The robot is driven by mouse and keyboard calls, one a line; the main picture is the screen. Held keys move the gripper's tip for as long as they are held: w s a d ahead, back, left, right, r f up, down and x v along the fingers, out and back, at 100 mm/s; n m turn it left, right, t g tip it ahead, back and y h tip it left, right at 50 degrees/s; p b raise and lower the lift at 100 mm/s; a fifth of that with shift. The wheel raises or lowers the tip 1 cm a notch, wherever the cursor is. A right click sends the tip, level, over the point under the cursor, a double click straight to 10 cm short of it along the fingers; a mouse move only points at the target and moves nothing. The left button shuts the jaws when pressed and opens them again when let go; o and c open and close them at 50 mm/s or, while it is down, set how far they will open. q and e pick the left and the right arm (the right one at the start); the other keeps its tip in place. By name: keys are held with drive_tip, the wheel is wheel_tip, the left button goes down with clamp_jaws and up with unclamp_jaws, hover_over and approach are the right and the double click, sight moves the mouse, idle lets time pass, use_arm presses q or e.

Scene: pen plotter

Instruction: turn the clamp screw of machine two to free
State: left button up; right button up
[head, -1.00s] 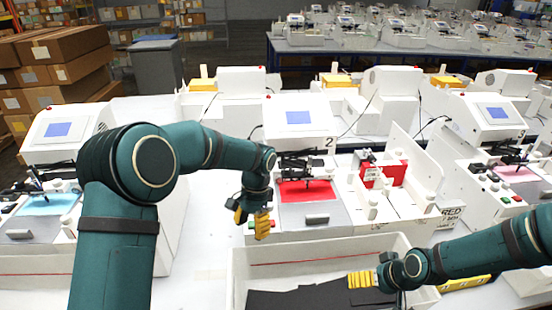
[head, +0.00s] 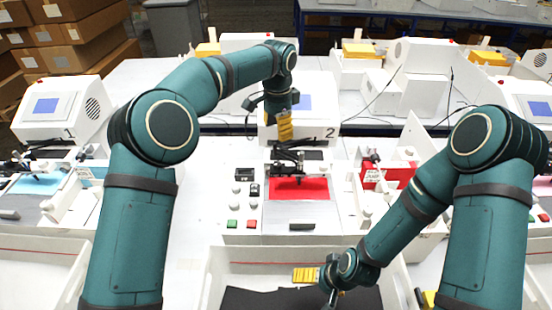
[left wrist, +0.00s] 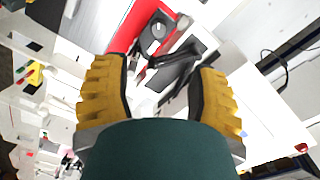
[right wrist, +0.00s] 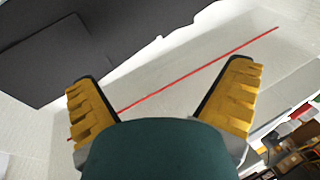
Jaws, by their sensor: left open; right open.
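Machine two (head: 318,185) stands in the middle of the head view, with the number 2 on its white housing and a red sheet (head: 300,190) on its bed. My left gripper (head: 285,127) is above the back of its bed, near the black pen carriage (head: 287,167). In the left wrist view, a dark round knob with a light pointer (left wrist: 158,28), apparently the clamp screw, lies beyond the open, empty fingers (left wrist: 160,92), apart from them. Its exact setting is unclear. My right gripper (head: 318,282) is open and empty over the white bin.
The white bin (head: 215,270) in front of machine two holds black sheets (head: 260,299). Green and red buttons (head: 241,223) sit on the machine's front left. Neighbouring plotters stand left (head: 60,110) and right. A red block (head: 388,175) is right of the bed.

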sight(277, 164)
use_arm(q)
wheel_tip(277, 164, down, 13)
drive_tip(key=shift+s+f, duration=0.1)
drive_tip(key=shift+s, duration=0.05)
idle(0.4)
clamp_jaws()
